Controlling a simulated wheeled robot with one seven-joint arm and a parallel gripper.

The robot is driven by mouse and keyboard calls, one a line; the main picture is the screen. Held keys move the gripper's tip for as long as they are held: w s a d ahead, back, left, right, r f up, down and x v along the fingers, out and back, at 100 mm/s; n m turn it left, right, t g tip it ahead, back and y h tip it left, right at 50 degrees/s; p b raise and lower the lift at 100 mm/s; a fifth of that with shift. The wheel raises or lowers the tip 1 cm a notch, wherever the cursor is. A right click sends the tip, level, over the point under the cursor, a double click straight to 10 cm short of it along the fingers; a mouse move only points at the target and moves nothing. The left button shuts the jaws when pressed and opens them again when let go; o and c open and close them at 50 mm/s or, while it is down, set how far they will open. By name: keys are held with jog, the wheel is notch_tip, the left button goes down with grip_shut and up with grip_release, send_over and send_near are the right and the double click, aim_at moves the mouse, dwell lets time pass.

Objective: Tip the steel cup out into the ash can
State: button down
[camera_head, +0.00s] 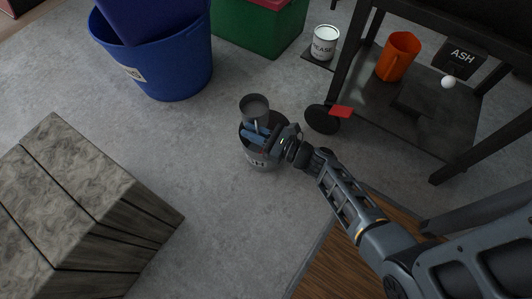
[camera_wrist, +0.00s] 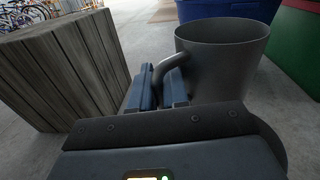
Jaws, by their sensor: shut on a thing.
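The grey steel cup (camera_head: 254,106) is held by its handle in my gripper (camera_head: 264,134), over the ash can. In the wrist view the cup (camera_wrist: 226,65) is roughly upright, mouth up, with its handle between my blue fingers (camera_wrist: 160,90). Its contents cannot be made out. The ash can (camera_head: 262,163) stands on the floor below, its label partly showing "SH". My gripper and the cup hide much of its dark opening.
A blue tub (camera_head: 175,70) and a green bin (camera_head: 255,28) stand behind. A grease tin (camera_head: 325,43) is nearby. A wooden block (camera_head: 75,190) stands left.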

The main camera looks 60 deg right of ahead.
jog(key=s+d+f+m+g+y+b, duration=0.1)
jog(key=s+d+f+m+g+b, duration=0.1)
jog(key=f+b, duration=0.3)
notch_tip(320, 180, down, 2)
jog(key=shift+s+d+f, duration=0.1)
jog(key=shift+s+d, duration=0.15)
jog(key=shift+d, duration=0.3)
jog(key=shift+r+m+g+p, duration=0.3)
jog(key=shift+m+p, duration=0.2)
jog(key=shift+p, duration=0.1)
jog(key=shift+r+p, duration=0.2)
jog(key=shift+p, duration=0.6)
jog(key=shift+w+r+m+g, duration=0.1)
jog(key=shift+m+g, duration=0.2)
